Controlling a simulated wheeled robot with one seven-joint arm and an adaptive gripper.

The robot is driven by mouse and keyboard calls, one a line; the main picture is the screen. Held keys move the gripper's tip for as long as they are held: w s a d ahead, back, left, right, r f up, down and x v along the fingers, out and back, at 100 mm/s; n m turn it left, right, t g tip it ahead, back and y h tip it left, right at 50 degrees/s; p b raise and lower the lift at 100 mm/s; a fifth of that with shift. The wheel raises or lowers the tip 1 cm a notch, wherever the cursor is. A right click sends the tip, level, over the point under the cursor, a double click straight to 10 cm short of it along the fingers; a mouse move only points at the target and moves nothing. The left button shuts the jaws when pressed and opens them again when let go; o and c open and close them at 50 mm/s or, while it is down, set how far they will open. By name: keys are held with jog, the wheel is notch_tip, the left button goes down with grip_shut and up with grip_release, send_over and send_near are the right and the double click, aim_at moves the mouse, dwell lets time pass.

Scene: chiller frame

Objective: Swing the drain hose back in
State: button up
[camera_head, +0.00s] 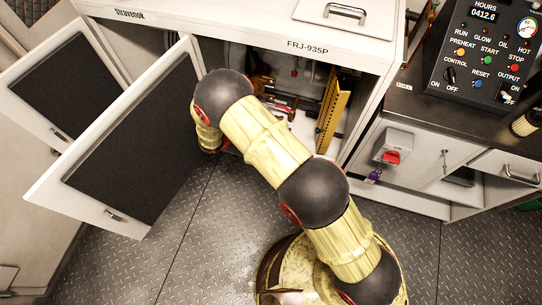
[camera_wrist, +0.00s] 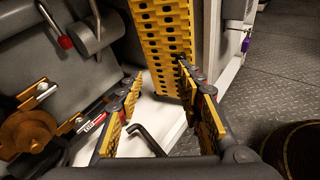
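In the wrist view a black bent tube (camera_wrist: 148,140), which looks like the drain hose, sticks out over the pale cabinet floor near its front edge. It shows between the two fingers of my gripper (camera_wrist: 158,72). The fingers, with yellow pads, are spread wide and hold nothing. I cannot tell how far the tube lies below or beyond them. My right fingertip shows in front of the lower part of a yellow slotted panel (camera_wrist: 163,45); contact is unclear. In the head view my arm reaches into the open cabinet, and I cannot make out the hose there.
The yellow panel also stands at the opening's right side in the head view (camera_head: 332,112). Two open doors (camera_head: 130,140) (camera_head: 60,88) stand left of my arm. A brass-coloured fitting (camera_wrist: 28,132) and a red-tipped lever (camera_wrist: 64,42) are inside, left. The plate floor (camera_head: 180,240) is clear.

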jog(key=s+a+f+n+t+y+b, duration=0.1)
jog(key=s+a+f+n+t, duration=0.2)
jog(key=f, duration=0.5)
jog(key=s+a+f+n+t+y, duration=0.1)
jog(key=a+f+n+t+y, duration=0.15)
jog(key=f+n, duration=0.45)
jog(key=s+a+f+n+t+b, duration=0.15)
jog(key=f+t, duration=0.25)
jog(key=f, duration=0.6)
jog(key=x, duration=0.4)
jog(key=b+x, duration=0.1)
jog(key=x, duration=0.1)
jog(key=shift+f, duration=0.35)
jog(key=shift+w+d+r, duration=0.1)
jog(key=shift+w+d, duration=0.2)
jog(key=shift+w, duration=0.2)
jog(key=c, duration=0.3)
grip_shut()
